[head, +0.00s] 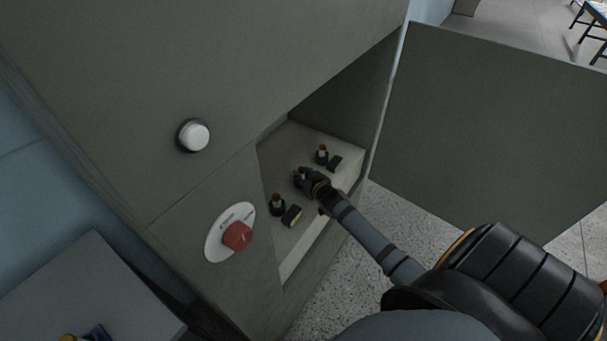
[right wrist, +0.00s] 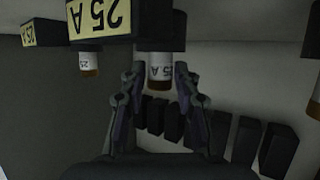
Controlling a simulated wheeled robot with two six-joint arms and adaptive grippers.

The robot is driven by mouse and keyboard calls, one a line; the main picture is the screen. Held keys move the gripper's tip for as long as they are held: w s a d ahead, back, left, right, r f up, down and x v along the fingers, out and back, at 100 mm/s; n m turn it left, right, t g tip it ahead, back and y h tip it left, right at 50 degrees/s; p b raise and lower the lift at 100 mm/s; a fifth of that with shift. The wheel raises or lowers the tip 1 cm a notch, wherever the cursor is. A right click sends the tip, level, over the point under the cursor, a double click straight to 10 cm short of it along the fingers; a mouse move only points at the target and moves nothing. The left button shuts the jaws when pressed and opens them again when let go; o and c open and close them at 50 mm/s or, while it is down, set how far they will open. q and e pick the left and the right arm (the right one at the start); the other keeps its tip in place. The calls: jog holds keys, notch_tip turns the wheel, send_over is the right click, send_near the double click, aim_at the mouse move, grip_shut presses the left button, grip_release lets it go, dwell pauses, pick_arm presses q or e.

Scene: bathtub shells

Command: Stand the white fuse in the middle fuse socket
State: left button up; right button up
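My right gripper (head: 302,176) reaches into the open cabinet at the middle fuse socket, which it largely hides in the head view. In the right wrist view, the white fuse (right wrist: 158,69), marked with an A and with a brown end cap, stands between the fingers of my gripper (right wrist: 159,82). My left gripper is not in view.
Neighbouring fuses stand at the left socket (head: 277,204) and right socket (head: 322,153). An open door (head: 490,125) stands at the right. A red switch (head: 237,235) and white round knob (head: 195,136) are on the front.

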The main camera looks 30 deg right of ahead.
jog(key=shift+o, duration=1)
jog(key=shift+r, duration=0.3)
jog(key=p+v, duration=0.2)
jog(key=v, duration=1)
jog(key=shift+s+f, duration=0.1)
jog(key=shift+f, duration=0.1)
